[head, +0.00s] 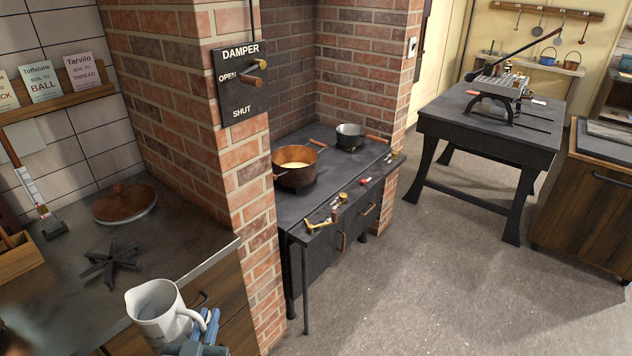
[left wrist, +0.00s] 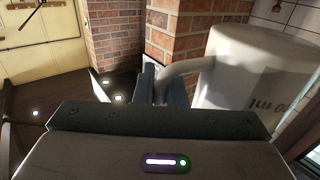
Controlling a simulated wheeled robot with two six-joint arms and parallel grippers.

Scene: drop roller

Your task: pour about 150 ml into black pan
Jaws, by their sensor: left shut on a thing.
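A white jug (head: 165,318) is in the lower left of the head view, roughly upright, at the front edge of the left counter. Its inside looks pale grey; I cannot tell the liquid level. My left gripper (head: 206,328) is shut on the jug's handle; the left wrist view shows the jug (left wrist: 255,75) close up with "ml" printing, right of the fingers (left wrist: 168,85). A small dark pan (head: 351,136) with a reddish handle sits at the back right of the stove, apart from the jug. My right gripper is not in view.
A copper pot (head: 295,172) with yellow contents stands on the stove (head: 335,180). A brick pillar (head: 250,170) with a damper board (head: 240,84) stands between counter and stove.

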